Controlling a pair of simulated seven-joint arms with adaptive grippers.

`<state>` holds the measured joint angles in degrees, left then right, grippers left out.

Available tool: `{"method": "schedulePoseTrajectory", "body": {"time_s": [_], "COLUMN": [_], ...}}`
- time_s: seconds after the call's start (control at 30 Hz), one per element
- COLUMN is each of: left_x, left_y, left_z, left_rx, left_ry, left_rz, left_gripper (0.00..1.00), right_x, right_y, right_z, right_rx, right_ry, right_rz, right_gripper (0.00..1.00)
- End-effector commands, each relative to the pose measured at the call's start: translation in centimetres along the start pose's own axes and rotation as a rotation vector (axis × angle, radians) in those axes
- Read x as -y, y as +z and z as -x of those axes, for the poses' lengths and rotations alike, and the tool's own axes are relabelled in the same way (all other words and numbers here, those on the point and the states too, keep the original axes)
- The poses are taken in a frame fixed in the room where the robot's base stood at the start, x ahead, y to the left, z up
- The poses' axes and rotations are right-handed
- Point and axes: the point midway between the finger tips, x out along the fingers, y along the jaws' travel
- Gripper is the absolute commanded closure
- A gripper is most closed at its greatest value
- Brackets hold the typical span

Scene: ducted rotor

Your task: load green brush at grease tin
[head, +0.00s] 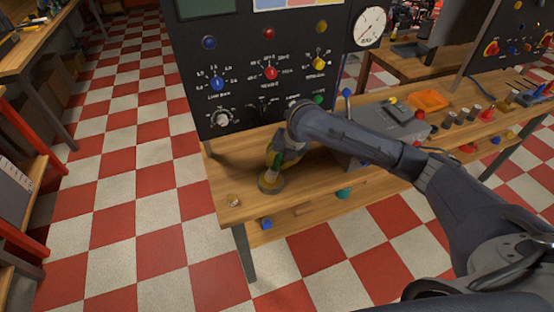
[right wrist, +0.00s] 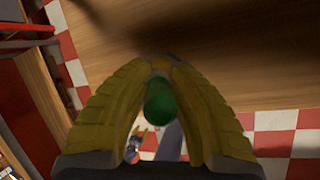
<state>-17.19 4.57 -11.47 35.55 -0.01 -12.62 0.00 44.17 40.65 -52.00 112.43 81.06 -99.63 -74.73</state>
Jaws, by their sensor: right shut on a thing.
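My right gripper (head: 277,157) reaches over the near left part of the wooden bench, pointing down, with yellow fingers. It is shut on the green brush (head: 277,166), whose green handle also shows between the fingers in the right wrist view (right wrist: 159,100). The grease tin (head: 270,184), a low round brownish tin, stands on the bench directly below the gripper. The brush's lower end is at the tin's mouth; I cannot tell whether it touches the grease.
A black panel (head: 245,95) with knobs rises behind the tin. A small brass piece (head: 233,200) sits near the bench's left front corner. A grey box (head: 385,135) stands right, behind my arm.

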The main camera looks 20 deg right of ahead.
Motion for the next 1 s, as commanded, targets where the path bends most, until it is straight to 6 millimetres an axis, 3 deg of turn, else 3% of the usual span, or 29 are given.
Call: {"method": "schedulePoseTrajectory", "body": {"time_s": [0.47, 1.0], "left_x": [0.0, 0.0], "left_y": [0.0, 0.0], "left_z": [0.0, 0.0], "left_rx": [0.000, 0.000], "left_ry": [0.000, 0.000], "left_rz": [0.000, 0.000], "left_gripper": [0.56, 0.56], "right_x": [0.0, -1.2], "right_y": [0.0, 1.0], "right_z": [0.1, 3.3], "right_rx": [-0.002, 0.000], "right_ry": [-0.001, 0.001], "right_rz": [0.000, 0.001], "right_gripper": [1.00, 1.00]}}
